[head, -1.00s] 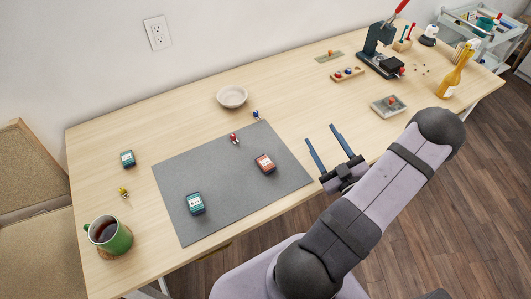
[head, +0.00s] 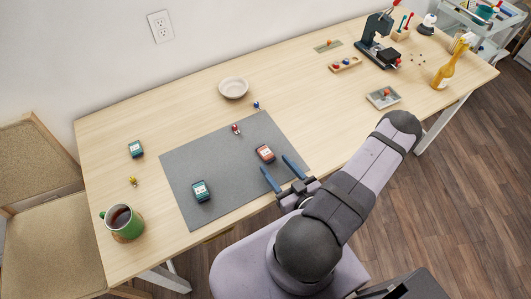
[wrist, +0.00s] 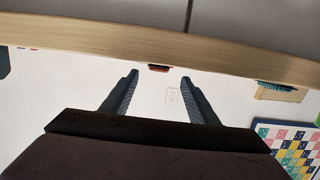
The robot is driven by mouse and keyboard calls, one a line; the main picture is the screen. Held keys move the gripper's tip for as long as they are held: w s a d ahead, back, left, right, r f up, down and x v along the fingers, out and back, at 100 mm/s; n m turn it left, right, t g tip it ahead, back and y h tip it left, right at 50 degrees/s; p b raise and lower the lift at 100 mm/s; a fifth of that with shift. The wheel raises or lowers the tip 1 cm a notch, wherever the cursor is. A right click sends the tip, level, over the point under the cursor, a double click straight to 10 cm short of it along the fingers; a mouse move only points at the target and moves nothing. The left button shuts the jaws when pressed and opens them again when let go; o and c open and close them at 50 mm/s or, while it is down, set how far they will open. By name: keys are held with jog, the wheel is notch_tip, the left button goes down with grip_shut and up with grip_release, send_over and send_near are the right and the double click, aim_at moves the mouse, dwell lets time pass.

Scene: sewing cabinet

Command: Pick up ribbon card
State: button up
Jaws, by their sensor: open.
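Three small card-like pieces with pale labels could be ribbon cards; I cannot tell which is meant. An orange-red one (head: 265,153) lies on the right part of the grey mat.
The grey mat (head: 180,172) also holds a red figure (head: 236,129); a blue one (head: 256,105) stands near its far edge. A yellow figure (head: 133,181) and green mug (head: 122,220) are at left. A bowl (head: 233,87) stands behind. A grey tray (head: 383,98) lies right.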

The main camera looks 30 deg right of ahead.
aim_at(266, 153)
jog(key=shift+w, duration=0.4)
jog(key=shift+b+x, duration=0.45)
jog(key=shift+x, duration=2.15)
jog(key=shift+c, duration=0.2)
jog(key=c, duration=1.1)
